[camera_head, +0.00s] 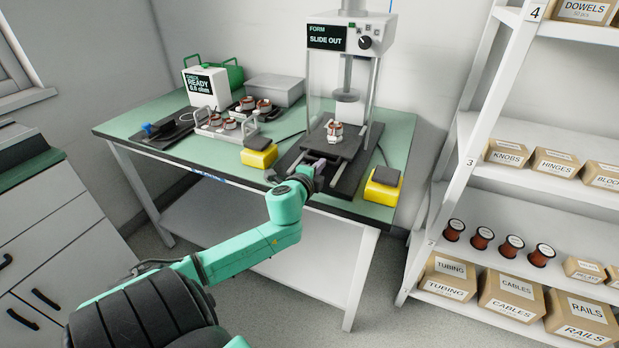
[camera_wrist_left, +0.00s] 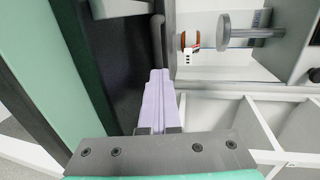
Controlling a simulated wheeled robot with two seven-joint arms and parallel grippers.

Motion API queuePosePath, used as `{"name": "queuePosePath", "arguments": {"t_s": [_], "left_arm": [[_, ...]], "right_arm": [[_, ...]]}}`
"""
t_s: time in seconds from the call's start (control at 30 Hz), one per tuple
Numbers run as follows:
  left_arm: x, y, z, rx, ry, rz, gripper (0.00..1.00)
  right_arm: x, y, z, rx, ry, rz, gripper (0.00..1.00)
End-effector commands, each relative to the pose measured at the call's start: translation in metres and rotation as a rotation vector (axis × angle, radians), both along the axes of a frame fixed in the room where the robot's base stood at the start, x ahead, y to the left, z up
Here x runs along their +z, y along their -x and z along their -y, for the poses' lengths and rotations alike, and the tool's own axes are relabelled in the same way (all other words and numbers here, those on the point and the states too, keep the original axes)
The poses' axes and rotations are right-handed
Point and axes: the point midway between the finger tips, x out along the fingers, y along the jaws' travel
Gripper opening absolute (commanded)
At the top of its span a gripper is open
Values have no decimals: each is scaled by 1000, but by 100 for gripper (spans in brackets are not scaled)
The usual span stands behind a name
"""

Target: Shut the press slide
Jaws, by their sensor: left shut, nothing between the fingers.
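The press (camera_head: 343,40) stands at the back right of the green bench, and its display reads "FORM SLIDE OUT". Its dark slide (camera_head: 345,150) is out at the front, with a copper-and-white stator (camera_head: 334,129) on it. The stator also shows in the wrist view (camera_wrist_left: 190,44), near the round ram (camera_wrist_left: 224,32). My left gripper (camera_head: 319,166) is at the front of the slide, low over the bench edge. In the wrist view its pale fingers (camera_wrist_left: 158,85) are shut and empty, close to a grey bar (camera_wrist_left: 157,36). I cannot tell whether they touch it.
Yellow button boxes (camera_head: 259,154) and (camera_head: 382,187) flank the press front. A rack with stators (camera_head: 226,127), a tester reading "READY" (camera_head: 206,88) and a grey box (camera_head: 275,90) stand to the left. A shelf unit (camera_head: 470,140) stands at the right.

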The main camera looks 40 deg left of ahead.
Motion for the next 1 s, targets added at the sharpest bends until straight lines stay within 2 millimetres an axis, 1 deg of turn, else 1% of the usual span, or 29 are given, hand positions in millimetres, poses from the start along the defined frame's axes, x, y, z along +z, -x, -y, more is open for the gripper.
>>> {"name": "queuePosePath", "arguments": {"t_s": [0.03,0.2,0.3,0.43,0.63,1.0], "left_arm": [[1,-10,-4,1,0,3,0],[-1,-42,-15,1,0,3,0],[-1,-58,-21,2,0,2,0],[-1,-74,-26,0,1,2,0],[-1,-86,-30,0,0,0,0],[1,-88,-31,0,0,2,0]], "right_arm": [[-1,-1,0,0,0,2,50],[-6,-2,-1,1,-1,3,50],[-9,-1,-1,1,-1,2,50],[-12,1,-1,1,-1,-1,50],[-14,1,-1,1,-1,-2,50],[-14,2,-1,1,-1,-4,50]]}}
